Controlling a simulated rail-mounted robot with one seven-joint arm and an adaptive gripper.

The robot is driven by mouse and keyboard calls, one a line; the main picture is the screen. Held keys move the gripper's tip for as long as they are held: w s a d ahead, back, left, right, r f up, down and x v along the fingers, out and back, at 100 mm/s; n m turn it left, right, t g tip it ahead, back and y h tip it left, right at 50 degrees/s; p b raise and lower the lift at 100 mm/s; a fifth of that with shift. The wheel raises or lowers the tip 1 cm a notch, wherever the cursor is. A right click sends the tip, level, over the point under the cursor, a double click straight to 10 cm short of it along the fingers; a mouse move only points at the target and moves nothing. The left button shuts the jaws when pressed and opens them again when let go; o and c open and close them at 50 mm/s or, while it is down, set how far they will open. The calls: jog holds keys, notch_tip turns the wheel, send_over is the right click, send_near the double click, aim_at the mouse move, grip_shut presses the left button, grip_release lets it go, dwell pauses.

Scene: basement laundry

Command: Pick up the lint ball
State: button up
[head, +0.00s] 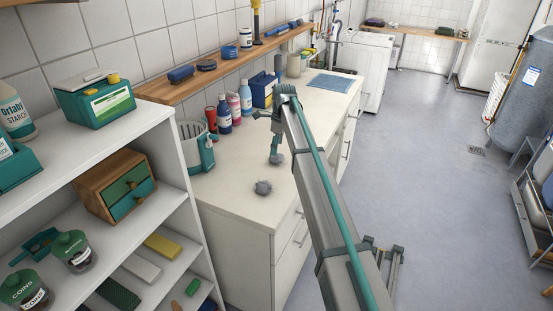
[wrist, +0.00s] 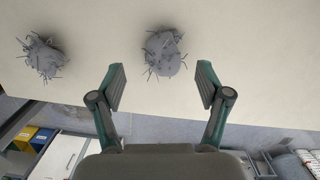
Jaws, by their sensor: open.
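Two grey, fuzzy lint balls with dark strands lie on the pale countertop. In the head view, one lint ball (head: 263,187) lies in the open near the counter's front end. The other lint ball (head: 277,159) is right at my gripper (head: 275,148), which points down and partly hides it. In the wrist view, one lint ball (wrist: 164,52) lies ahead of the gap between the fingertips of my gripper (wrist: 161,78), apart from both. The second lint ball (wrist: 42,58) lies to the left, outside the fingers. My gripper is open and empty.
A pale bucket with a teal part (head: 197,148) stands left of the lint balls on the counter (head: 225,185). Several bottles (head: 228,112) and a blue box (head: 263,90) stand along the wall. A white shelf unit (head: 165,125) is at the left. Open floor (head: 430,150) lies at the right.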

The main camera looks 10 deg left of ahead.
aim_at(276, 159)
jog(key=shift+w+a+f+p, duration=0.15)
jog(key=shift+f+p, duration=0.35)
jog(key=shift+f, duration=0.95)
jog(key=shift+w+d+f+p, duration=0.1)
jog(key=shift+f+p, duration=0.4)
jog(key=shift+f, duration=0.95)
jog(key=c, duration=0.8)
